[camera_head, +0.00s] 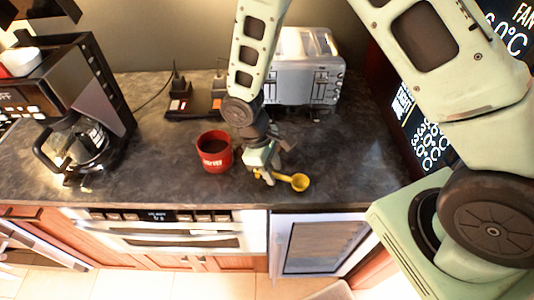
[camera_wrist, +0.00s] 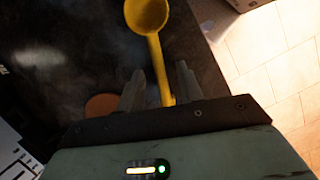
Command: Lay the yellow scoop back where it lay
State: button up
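The yellow scoop (camera_head: 299,182) is at the front part of the dark counter, right of the red mug, with its bowl to the right and its handle running left to my gripper (camera_head: 264,176). In the wrist view the scoop (camera_wrist: 153,45) shows its bowl at the top and its handle running down between the fingers of my gripper (camera_wrist: 160,88). The fingers stand apart, with a gap visible on each side of the handle. The handle's end is hidden by the gripper body. The scoop looks to be on or very close to the counter; I cannot tell which.
The red mug (camera_head: 214,152) with dark contents stands just left of my gripper. A coffee maker (camera_head: 85,120) is at the left and a silver toaster (camera_head: 303,72) at the back. The counter's front edge is close below the scoop. Bare counter (camera_head: 345,150) lies to the right.

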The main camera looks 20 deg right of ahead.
jog(key=b+v, duration=0.3)
jog(key=v, duration=1.4)
jog(key=s+r+m+t+y+b, duration=0.1)
jog(key=s+t+y+b, duration=0.1)
jog(key=s, duration=1.7)
jog(key=shift+s+a+r+m+t+y, duration=0.2)
jog(key=shift+s+m+t+y, duration=0.15)
jog(key=shift+y, duration=0.35)
